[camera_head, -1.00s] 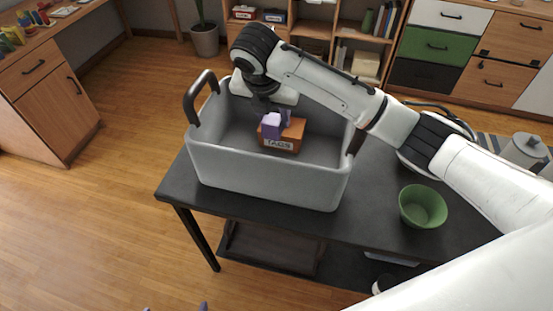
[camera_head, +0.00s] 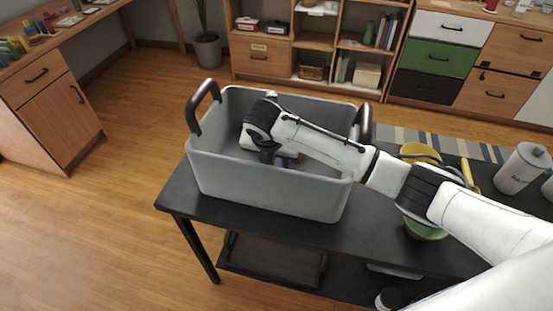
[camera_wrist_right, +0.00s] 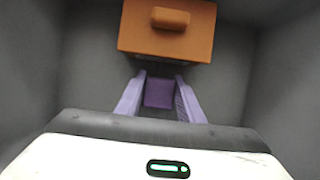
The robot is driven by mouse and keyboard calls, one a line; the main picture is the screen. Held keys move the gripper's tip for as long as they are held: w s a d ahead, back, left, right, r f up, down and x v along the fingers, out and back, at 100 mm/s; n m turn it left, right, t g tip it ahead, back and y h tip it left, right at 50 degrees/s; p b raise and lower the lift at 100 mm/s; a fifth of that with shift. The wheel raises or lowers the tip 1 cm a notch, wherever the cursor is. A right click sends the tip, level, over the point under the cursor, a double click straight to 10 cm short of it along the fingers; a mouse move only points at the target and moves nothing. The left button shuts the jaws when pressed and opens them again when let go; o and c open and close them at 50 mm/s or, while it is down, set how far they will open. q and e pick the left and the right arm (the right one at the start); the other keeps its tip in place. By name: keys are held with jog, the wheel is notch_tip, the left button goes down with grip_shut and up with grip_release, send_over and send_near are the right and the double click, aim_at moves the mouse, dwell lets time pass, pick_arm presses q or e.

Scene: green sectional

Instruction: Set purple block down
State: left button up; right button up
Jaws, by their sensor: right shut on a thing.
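A purple block (camera_wrist_right: 159,93) sits between the two light purple fingers of my right gripper (camera_wrist_right: 160,78) in the right wrist view. The gripper is shut on it, low inside the grey bin (camera_head: 265,195). An orange box (camera_wrist_right: 167,40) with a raised knob lies just beyond the fingertips. In the head view my right wrist and forearm hide most of the box and block. I cannot tell whether the block touches the bin floor. My left gripper is not in view.
The bin has dark handles and stands on a black table (camera_head: 185,195). A green bowl (camera_head: 425,232), partly under my right arm, a yellow item (camera_head: 420,153) and a white canister (camera_head: 522,167) are to the right. Bin walls surround the gripper.

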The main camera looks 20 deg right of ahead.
jog(key=o, duration=1.1)
jog(key=shift+f, duration=0.1)
jog(key=v, duration=1.2)
jog(key=shift+p, duration=0.4)
